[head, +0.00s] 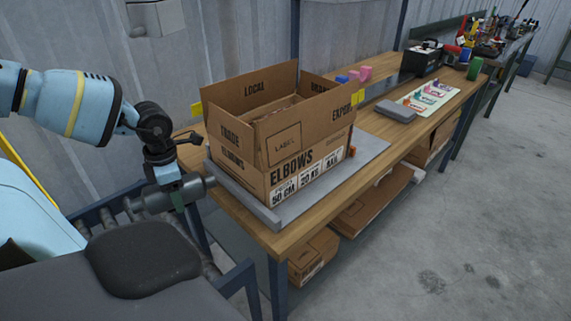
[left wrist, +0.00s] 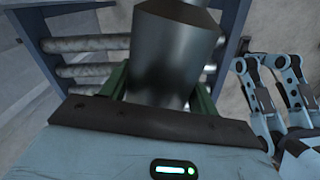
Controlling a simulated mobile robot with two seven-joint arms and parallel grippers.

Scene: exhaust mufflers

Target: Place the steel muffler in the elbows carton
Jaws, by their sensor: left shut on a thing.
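The steel muffler (head: 150,203) is a grey metal cylinder in the head view, left of the workbench. My left gripper (head: 176,201) is shut on it and holds it above the roller conveyor. In the left wrist view the muffler (left wrist: 168,50) sits between the green fingers of my left gripper (left wrist: 160,88). The elbows carton (head: 300,165) is an open brown box with raised flaps, marked ELBOWS, on the near end of the bench. The muffler is outside the carton, to its left and lower than its rim. The carton's floor is hidden. My right gripper is not identifiable in these views.
The carton stands on a grey platform (head: 262,217) on the wooden bench (head: 228,205). Conveyor rollers (left wrist: 90,43) lie below the muffler. A grey device (head: 396,110), a mat with coloured items (head: 430,97) and a black case (head: 422,60) are farther along the bench.

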